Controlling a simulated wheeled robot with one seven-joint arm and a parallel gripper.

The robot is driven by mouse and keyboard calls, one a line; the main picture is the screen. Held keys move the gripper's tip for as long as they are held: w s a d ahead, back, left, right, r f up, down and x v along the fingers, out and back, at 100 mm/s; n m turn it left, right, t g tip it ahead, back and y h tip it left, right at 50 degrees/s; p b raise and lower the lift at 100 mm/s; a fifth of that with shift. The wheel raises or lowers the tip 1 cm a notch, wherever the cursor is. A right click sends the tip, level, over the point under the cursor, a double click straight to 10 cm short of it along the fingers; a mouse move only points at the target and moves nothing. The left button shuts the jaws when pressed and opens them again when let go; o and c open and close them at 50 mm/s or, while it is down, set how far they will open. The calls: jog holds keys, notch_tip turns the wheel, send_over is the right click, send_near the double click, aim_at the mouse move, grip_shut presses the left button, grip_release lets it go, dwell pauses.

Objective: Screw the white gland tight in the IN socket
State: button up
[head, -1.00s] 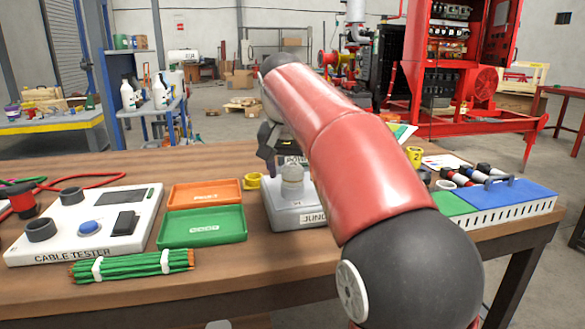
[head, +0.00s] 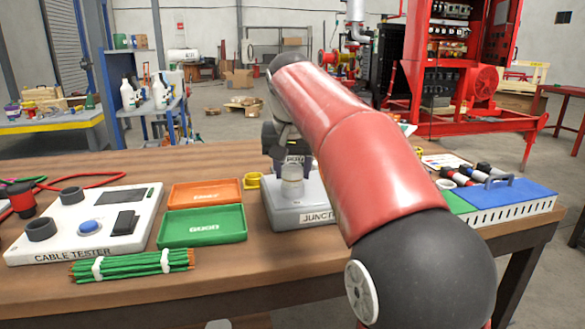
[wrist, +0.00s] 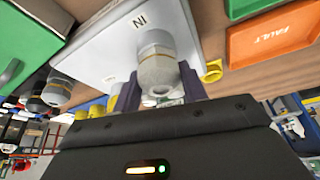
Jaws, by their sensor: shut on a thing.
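The grey junction box (head: 310,211) stands on the bench, and its IN label shows in the wrist view (wrist: 140,21). The pale, dome-ended white gland (head: 292,181) stands upright on the box top. In the wrist view the gland (wrist: 157,68) is beside the IN label, with a ring near its base. My gripper (wrist: 160,90) has its dark fingers on both sides of the gland's domed end and is shut on it. The socket thread is hidden, so I cannot tell how deep the gland sits.
An orange tray (head: 203,182) and a green tray (head: 164,239) lie left of the box, with a yellow ring (head: 252,180) between. The cable tester (head: 95,254) and a green cable bundle (head: 130,267) are further left. A blue-topped case (head: 515,196) stands right.

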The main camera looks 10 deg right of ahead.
jog(key=m+h, duration=0.1)
jog(key=m, duration=0.1)
jog(key=m+g, duration=0.1)
jog(key=m, duration=0.2)
jog(key=shift+m+h, duration=0.3)
jog(key=shift+h, duration=0.1)
jog(key=m, duration=0.2)
jog(key=shift+m+g+h, duration=0.3)
jog(key=shift+m+h, duration=0.1)
jog(key=o, duration=1)
jog(key=shift+o, duration=0.2)
jog(key=n+t+y, duration=0.1)
jog(key=n, duration=0.3)
jog(key=n+y, duration=0.1)
jog(key=n, duration=0.1)
jog(key=n+t+y, duration=0.1)
jog(key=n, duration=0.2)
